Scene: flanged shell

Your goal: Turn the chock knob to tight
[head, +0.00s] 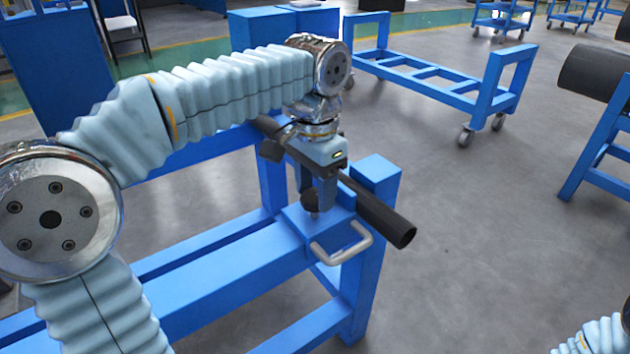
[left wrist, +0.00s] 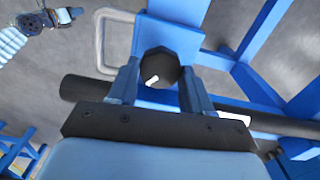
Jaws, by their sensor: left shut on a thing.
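The black chock knob (head: 311,201) sits on the blue chock block (head: 297,220) at the end of the blue stand. In the left wrist view the faceted knob (left wrist: 160,66) has a white mark on its face, pointing down-left in the picture. My left gripper (head: 317,200) reaches down over the block, one finger on each side of the knob, and is shut on it. It also shows in the left wrist view (left wrist: 158,85). My right gripper (left wrist: 68,14) shows small at the top left of the left wrist view; its fingers are too small to read.
A grey metal handle (head: 345,252) sticks out from the block's front. A blue wheeled cart (head: 430,75) stands farther back.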

